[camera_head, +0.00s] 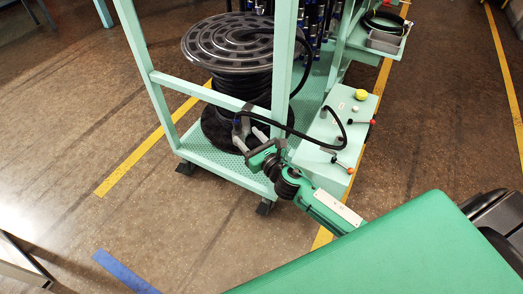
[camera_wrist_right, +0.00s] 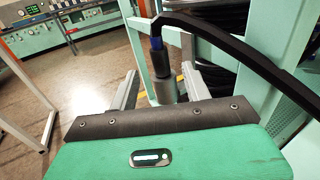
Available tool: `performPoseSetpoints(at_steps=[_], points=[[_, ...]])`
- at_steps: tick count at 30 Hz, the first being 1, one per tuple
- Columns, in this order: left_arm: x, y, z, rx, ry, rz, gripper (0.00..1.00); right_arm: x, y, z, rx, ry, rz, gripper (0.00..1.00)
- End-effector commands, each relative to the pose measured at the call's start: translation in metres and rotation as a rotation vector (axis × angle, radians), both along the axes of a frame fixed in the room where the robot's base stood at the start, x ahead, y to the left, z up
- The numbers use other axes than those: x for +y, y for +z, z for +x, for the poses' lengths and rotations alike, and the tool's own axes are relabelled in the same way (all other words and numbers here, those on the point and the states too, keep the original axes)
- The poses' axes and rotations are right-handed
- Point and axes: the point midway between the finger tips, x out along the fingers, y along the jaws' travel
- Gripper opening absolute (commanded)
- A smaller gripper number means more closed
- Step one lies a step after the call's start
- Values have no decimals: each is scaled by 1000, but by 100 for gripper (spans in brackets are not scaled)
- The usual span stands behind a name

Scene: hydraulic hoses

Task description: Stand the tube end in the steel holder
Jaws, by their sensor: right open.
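The black tube (camera_wrist_right: 232,47) arches in from the right in the right wrist view and bends down to its end (camera_wrist_right: 157,44), which has a blue band and a dark fitting. The tube end stands roughly upright in the grey cylindrical steel holder (camera_wrist_right: 165,91); how deep it sits cannot be told. My right gripper (camera_wrist_right: 160,80) is open, with one finger on either side of the holder and visible room beside it. In the head view my right gripper (camera_head: 249,131) is at the cart's front rail, and the tube (camera_head: 300,134) loops beside it. My left gripper is out of view.
A large hose reel (camera_head: 240,50) stands on the green cart (camera_head: 207,152) behind my right gripper. Cart posts and rails are close around it. A pale control box (camera_head: 345,125) with levers is just to the right.

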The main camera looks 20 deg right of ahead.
Motion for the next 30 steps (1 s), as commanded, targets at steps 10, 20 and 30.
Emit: performPoseSetpoints(at_steps=[10,20,30], points=[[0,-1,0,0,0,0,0,-11,-1,-54,1,1,1,49],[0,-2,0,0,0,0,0,-14,0,-68,0,1,1,49],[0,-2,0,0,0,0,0,-14,0,-68,0,1,0,49]])
